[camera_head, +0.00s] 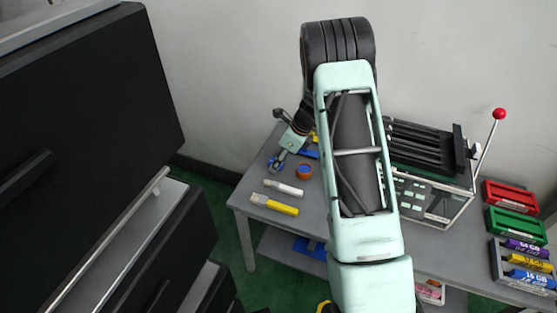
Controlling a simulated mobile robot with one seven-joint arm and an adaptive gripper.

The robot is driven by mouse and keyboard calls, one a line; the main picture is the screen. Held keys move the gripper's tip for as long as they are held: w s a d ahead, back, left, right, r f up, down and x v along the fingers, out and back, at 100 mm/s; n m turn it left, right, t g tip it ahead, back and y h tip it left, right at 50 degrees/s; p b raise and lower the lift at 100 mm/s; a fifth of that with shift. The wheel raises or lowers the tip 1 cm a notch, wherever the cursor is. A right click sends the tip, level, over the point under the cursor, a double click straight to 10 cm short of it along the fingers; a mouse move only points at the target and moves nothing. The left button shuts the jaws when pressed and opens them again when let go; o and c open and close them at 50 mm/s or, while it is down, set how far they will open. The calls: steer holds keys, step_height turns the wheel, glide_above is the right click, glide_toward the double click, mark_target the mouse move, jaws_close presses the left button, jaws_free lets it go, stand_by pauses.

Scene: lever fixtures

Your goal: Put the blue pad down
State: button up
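My gripper (277,163) points down over the far left part of the grey table, at the end of my pale green arm. A flat blue piece (309,154) shows just right of the gripper, partly hidden behind my arm. I cannot tell whether it is the blue pad or whether the gripper touches it. The finger opening is too small to make out.
On the grey table (236,200) lie a blue-and-orange roll (304,171), a white marker (283,187) and a yellow marker (274,205). A machine (432,200) with a red-knobbed lever (499,115) stands right of my arm. Red (511,196) and green trays (515,225) are farther right.

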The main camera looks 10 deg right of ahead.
steer(key=shift+r, duration=0.25)
steer(key=p+v, duration=0.3)
steer(key=v, duration=0.9)
